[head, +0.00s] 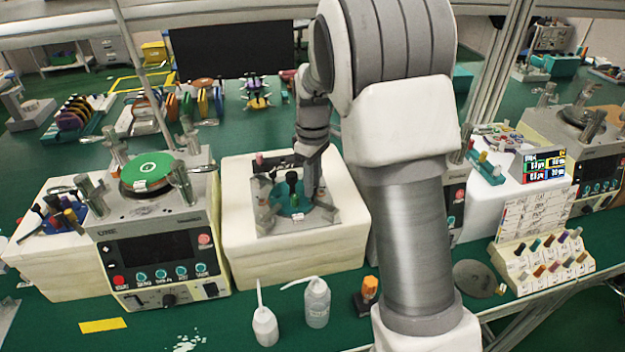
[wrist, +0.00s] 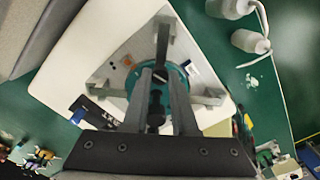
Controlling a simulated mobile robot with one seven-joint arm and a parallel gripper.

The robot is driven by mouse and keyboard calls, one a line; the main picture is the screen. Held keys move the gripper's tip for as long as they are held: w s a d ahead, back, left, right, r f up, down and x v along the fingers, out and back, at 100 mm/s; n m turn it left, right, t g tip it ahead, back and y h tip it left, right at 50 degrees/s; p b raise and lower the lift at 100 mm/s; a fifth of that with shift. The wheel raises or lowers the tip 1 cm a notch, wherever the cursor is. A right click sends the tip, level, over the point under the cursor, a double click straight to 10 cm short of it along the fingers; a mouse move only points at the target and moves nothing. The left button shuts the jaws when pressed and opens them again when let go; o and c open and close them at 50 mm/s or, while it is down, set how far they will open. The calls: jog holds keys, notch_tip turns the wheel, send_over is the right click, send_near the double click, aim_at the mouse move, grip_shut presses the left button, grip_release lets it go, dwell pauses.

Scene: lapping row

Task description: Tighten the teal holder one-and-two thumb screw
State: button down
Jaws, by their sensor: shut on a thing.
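The teal holder (head: 291,203) is a round teal disc in a grey three-armed fixture on a cream block. It also shows in the wrist view (wrist: 181,72), partly hidden behind my fingers. A dark upright knob (head: 292,184) stands over the disc, apparently the thumb screw. My gripper (wrist: 160,78) comes down over the disc, and its two fingers are shut on a dark upright piece (wrist: 156,100) between them, which looks like the thumb screw. The markings for one and two cannot be read.
A lapping machine (head: 160,240) with a green-topped disc stands left of the block. Two white squeeze bottles (head: 317,303) and an orange-capped bottle (head: 368,293) stand in front. A rack of coloured-capped vials (head: 545,262) is at right.

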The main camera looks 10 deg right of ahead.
jog(key=m+p, duration=0.1)
jog(key=m, duration=0.5)
jog(key=shift+m, duration=0.3)
jog(key=m+p, duration=0.1)
jog(key=m, duration=0.4)
jog(key=shift+m, duration=0.4)
jog(key=c, duration=0.7)
grip_release()
jog(key=shift+r, duration=0.1)
notch_tip(320, 180, up, 17)
jog(key=shift+r+p, duration=0.15)
jog(key=shift+p, duration=0.25)
